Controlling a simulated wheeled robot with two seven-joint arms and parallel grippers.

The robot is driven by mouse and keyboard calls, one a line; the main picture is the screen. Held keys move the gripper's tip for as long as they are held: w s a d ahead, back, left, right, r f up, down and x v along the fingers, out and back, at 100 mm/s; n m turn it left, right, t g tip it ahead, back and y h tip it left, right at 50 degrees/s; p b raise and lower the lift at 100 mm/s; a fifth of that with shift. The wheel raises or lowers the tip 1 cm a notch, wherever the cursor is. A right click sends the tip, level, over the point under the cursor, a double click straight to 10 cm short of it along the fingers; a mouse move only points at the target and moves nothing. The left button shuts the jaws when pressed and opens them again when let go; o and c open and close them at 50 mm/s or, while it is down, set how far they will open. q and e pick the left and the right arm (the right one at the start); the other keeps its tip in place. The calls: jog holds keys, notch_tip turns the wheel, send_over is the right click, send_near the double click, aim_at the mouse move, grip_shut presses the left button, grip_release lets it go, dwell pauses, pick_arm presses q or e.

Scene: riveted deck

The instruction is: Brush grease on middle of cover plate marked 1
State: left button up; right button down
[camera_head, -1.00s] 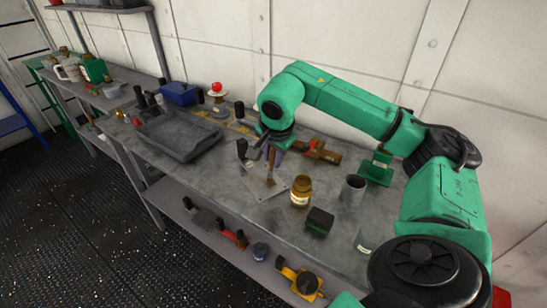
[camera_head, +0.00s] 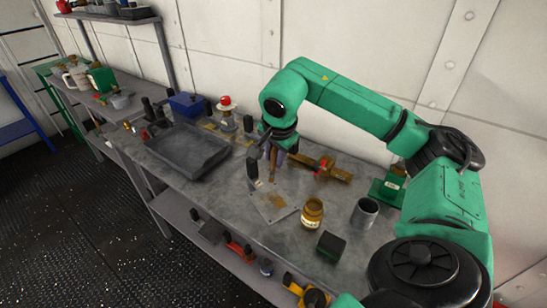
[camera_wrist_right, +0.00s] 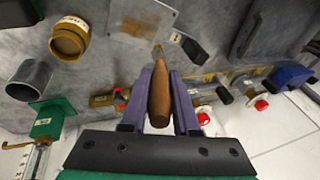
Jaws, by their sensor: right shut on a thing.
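My right gripper (camera_head: 277,150) is shut on a brush with a brown wooden handle (camera_wrist_right: 160,92), held between purple fingers. In the head view the brush (camera_head: 274,166) points down, its tip apparently above the wall-side part of the pale cover plate (camera_head: 267,212). The plate lies flat on the bench and bears a brown smear around its middle; it also shows in the right wrist view (camera_wrist_right: 160,10). I cannot read its mark. An amber jar (camera_head: 312,214) with a pale label stands right of the plate. My left gripper is not in view.
A grey cup (camera_head: 365,212), a dark green block (camera_head: 331,245) and a brass-coloured valve (camera_head: 328,168) are nearby. A grey tray (camera_head: 190,165) lies left. Below is a shelf with tools.

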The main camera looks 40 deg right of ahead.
jog(key=r+p, duration=0.1)
jog(key=r, duration=0.1)
jog(key=shift+w+d+r+p, duration=0.1)
jog(key=shift+w+r+p, duration=0.1)
jog(key=shift+r+p, duration=0.15)
jog(key=shift+s+r+p, duration=0.1)
jog(key=shift+r+p, duration=0.25)
jog(key=shift+r, duration=0.1)
